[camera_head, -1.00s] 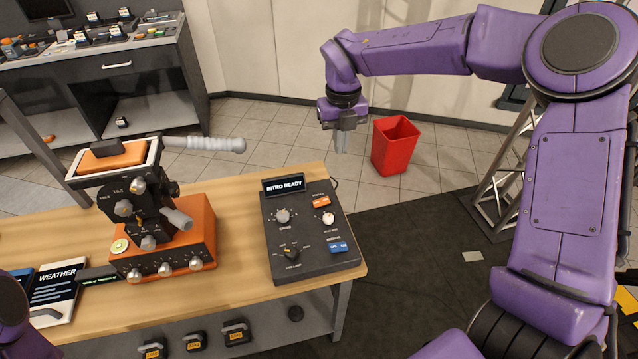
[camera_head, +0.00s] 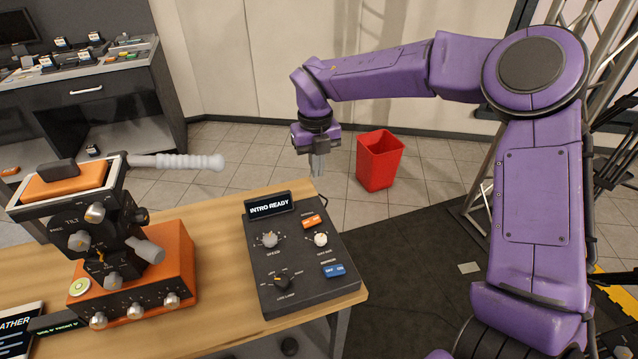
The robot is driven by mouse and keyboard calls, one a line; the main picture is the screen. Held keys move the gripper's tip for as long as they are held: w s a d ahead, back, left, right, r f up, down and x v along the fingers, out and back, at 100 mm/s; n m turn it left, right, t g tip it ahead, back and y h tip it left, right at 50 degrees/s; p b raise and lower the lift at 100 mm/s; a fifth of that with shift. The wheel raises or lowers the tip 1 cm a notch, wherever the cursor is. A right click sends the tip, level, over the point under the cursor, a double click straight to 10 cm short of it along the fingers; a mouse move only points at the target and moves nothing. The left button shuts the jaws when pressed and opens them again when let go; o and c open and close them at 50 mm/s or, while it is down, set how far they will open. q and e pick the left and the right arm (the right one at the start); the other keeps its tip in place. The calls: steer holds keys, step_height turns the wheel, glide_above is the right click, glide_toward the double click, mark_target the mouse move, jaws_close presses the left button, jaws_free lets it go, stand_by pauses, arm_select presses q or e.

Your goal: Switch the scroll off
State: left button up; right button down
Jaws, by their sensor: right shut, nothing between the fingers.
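A dark control box (camera_head: 308,281) lies on the right end of the wooden table, with a small display reading "INTRO READY" (camera_head: 270,205) at its back edge. It carries an orange rocker switch (camera_head: 313,222) at the upper right and a blue rocker switch (camera_head: 334,270) at the lower right. The small labels above both switches are too small to read surely, and so is which side is pressed. Several knobs sit beside them. My right gripper (camera_head: 319,174) is shut and empty, pointing down beyond the box's back edge and above its level. My left gripper is out of view.
An orange camera-head rig (camera_head: 150,275) with a grey handle (camera_head: 180,162) stands on the table (camera_head: 222,215) left of the box. A red bin (camera_head: 379,162) stands on the floor behind my right gripper. A dark bench (camera_head: 95,85) is at the back left.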

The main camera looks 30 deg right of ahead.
steer(key=shift+w+a+r, duration=0.1)
steer(key=shift+a+r, duration=0.15)
steer(key=shift+a, duration=0.2)
steer(key=shift+r, duration=0.1)
step_height(320, 180, up, 14)
steer(key=a+p, duration=0.2)
steer(key=shift+w+a+f, duration=0.2)
steer(key=shift+w+a, duration=0.1)
steer(key=shift+a, duration=0.1)
